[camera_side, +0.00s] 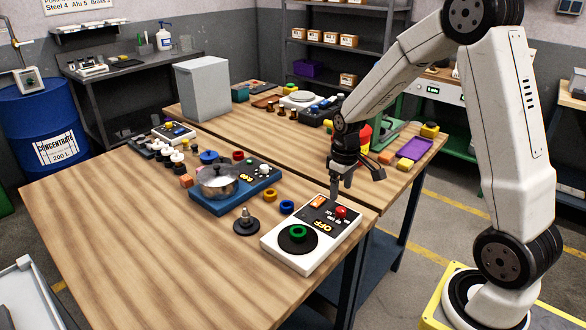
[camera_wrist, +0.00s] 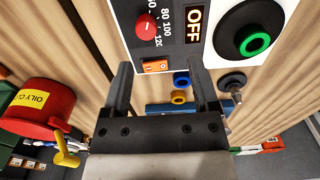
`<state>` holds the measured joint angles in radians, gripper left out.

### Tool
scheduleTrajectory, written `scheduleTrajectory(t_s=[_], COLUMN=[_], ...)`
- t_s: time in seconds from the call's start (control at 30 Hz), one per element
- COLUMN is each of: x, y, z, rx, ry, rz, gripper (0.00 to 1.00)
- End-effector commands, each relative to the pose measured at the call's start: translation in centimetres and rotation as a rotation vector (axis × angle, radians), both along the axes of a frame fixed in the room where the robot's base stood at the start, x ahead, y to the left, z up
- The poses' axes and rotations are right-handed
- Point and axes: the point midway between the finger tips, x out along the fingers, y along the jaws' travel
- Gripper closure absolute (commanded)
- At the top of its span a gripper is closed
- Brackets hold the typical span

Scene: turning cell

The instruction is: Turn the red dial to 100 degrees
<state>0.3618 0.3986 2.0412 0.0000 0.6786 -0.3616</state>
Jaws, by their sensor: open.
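The red dial (camera_side: 341,212) sits on the white control box (camera_side: 278,260) at the table's near right corner. In the wrist view the dial (camera_wrist: 146,27) is at the top, beside a printed scale showing 80, 100 and 120. I cannot tell where its pointer stands. My gripper (camera_side: 341,187) hangs just above the box near the dial, apart from it. In the wrist view my gripper (camera_wrist: 163,78) has its two fingers spread with nothing between them.
The box also carries an orange switch (camera_wrist: 156,66), an OFF label (camera_wrist: 194,25) and a green ring (camera_wrist: 255,44) on a black disc. Blue ring (camera_side: 286,207) and yellow ring (camera_side: 270,224) lie behind it. A blue unit with a pot (camera_side: 217,182) stands farther left. The table's left front is clear.

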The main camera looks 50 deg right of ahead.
Motion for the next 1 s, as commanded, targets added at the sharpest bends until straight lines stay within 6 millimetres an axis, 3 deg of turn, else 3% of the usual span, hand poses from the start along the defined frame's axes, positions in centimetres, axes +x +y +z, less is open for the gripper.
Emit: scheduleTrajectory(t_s=[0.2, 0.57, 1.0], x=[0.5, 0.5, 0.4], y=[-2.0, -2.0, -1.9], z=[-0.4, -1.1, -5.7], rx=[0.008, 0.009, 0.009], ry=[0.022, 0.024, 0.024], rz=[0.0, 0.0, 0.0], gripper=[0.23, 0.23, 0.23])
